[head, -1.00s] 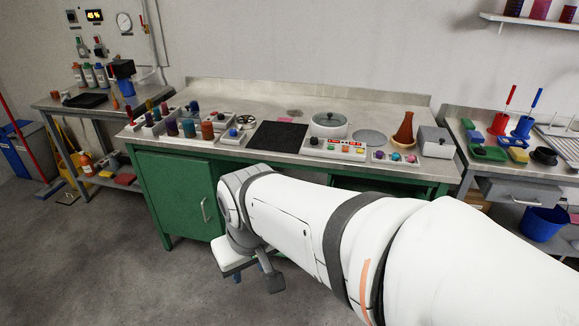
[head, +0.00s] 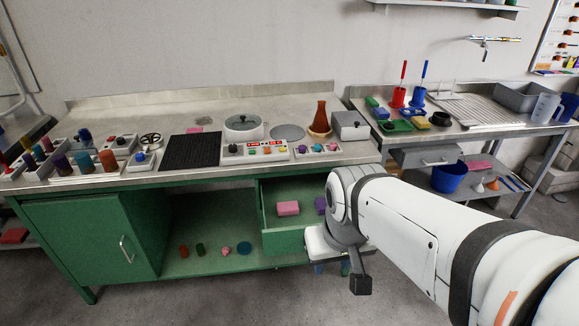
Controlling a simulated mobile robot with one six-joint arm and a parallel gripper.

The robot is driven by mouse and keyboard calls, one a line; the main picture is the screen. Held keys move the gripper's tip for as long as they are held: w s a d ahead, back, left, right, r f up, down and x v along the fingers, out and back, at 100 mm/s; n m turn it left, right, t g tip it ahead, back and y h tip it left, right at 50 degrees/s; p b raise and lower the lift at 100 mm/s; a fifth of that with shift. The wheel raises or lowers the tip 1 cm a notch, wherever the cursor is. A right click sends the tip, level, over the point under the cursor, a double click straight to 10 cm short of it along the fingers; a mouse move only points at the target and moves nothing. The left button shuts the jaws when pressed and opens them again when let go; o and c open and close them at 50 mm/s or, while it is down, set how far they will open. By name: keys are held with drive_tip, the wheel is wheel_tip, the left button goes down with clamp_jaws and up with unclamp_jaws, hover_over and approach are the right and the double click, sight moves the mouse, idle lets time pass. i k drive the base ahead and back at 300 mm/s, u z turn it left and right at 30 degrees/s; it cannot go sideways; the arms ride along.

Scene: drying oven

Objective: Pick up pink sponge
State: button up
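A pink block (head: 288,208) that looks like a sponge lies in the open green drawer (head: 284,241) under the counter. A purple block (head: 320,205) lies to its right in the same drawer, partly hidden by my arm. My gripper (head: 331,270) hangs low at the drawer's front right corner, apart from the pink block. Its fingers are small and mostly hidden behind my wrist, so I cannot tell whether they are open or shut.
The open shelf (head: 205,262) left of the drawer holds several small coloured items. The counter (head: 110,112) above carries a pot (head: 243,128), a black mat (head: 190,150) and a brown flask (head: 320,118). A sink table (head: 450,132) stands right; a pink item (head: 478,165) lies beneath it.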

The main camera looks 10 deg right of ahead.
sight(285, 209)
drive_tip(key=i, duration=1)
drive_tip(key=z, duration=0.05)
